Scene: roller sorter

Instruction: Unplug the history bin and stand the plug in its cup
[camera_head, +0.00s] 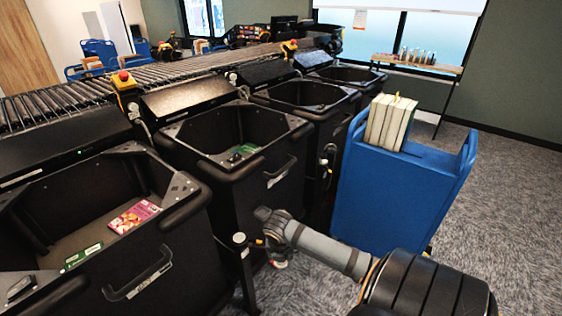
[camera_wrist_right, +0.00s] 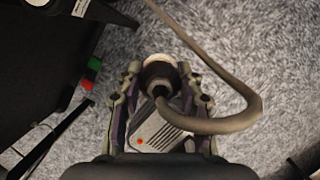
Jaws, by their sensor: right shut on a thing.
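In the right wrist view my right gripper (camera_wrist_right: 159,72) is shut on a dark round plug (camera_wrist_right: 157,79), with one finger on each side of it. A thick brown-grey cable (camera_wrist_right: 235,112) loops from the plug to the right. In the head view my right arm reaches in from the lower right, and its gripper end (camera_head: 277,262) is low beside the middle bin (camera_head: 222,185); the plug cannot be made out there. The bin labels are too small to read, so I cannot tell which is the history bin. The cup cannot be made out. My left gripper is not in view.
Large black bins stand in a row along the roller conveyor (camera_head: 60,105); the near bin (camera_head: 110,215) holds books. A short post (camera_head: 240,240) stands between the near bins. A blue cart (camera_head: 400,190) with upright books (camera_head: 388,122) is on the right. Carpet is clear at far right.

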